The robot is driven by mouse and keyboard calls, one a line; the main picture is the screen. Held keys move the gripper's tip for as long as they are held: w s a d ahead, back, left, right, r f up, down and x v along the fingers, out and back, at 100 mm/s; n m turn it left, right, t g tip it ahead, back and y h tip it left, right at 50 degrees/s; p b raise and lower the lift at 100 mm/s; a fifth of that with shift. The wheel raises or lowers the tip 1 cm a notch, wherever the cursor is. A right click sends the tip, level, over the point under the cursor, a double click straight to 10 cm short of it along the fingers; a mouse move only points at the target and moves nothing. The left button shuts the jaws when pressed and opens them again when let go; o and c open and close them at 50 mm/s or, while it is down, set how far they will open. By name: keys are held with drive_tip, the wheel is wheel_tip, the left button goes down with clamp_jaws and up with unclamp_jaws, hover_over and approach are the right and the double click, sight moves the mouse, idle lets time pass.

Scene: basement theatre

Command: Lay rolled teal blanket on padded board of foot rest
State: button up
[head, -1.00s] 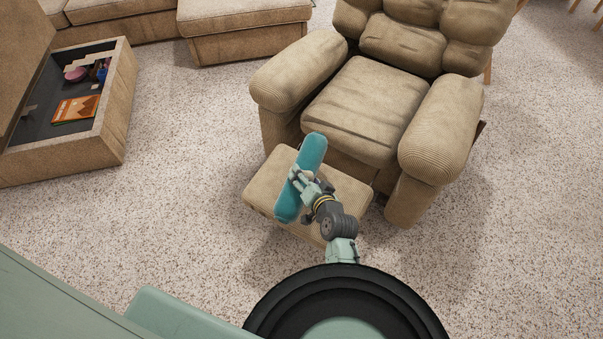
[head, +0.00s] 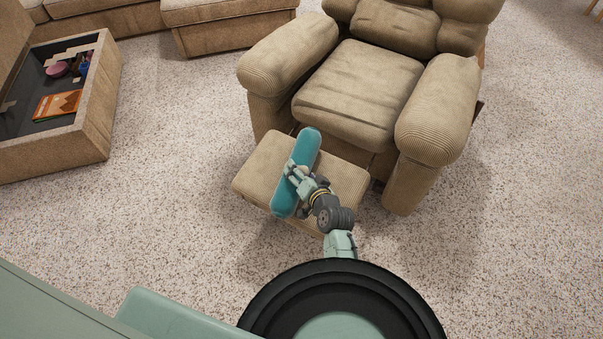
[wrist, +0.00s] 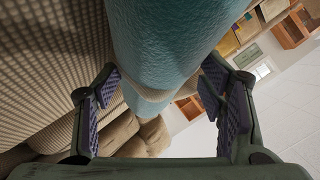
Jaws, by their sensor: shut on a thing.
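The rolled teal blanket (head: 305,152) is held in my gripper (head: 296,175), which is shut around its middle in the head view. The blanket lies slantwise across the picture, over the padded board of the foot rest (head: 258,165). Whether it touches the pad cannot be told from the head view. In the wrist view the teal blanket (wrist: 165,40) runs between my gripper's two fingers (wrist: 165,100), with a pale band around it. The foot rest's corduroy pad (wrist: 50,60) fills the left of that view, close beside the blanket.
A tan recliner (head: 360,95) stands right behind the foot rest, with its padded arms on both sides. An open storage ottoman (head: 95,125) with an orange book (head: 57,106) and small items stands at the left. Carpet to the right is clear.

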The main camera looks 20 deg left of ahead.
drive_tip(key=o, duration=1.4)
drive_tip(key=shift+o, duration=0.2)
drive_tip(key=shift+r, duration=0.1)
wheel_tip(320, 180, up, 10)
drive_tip(key=shift+f, duration=0.1)
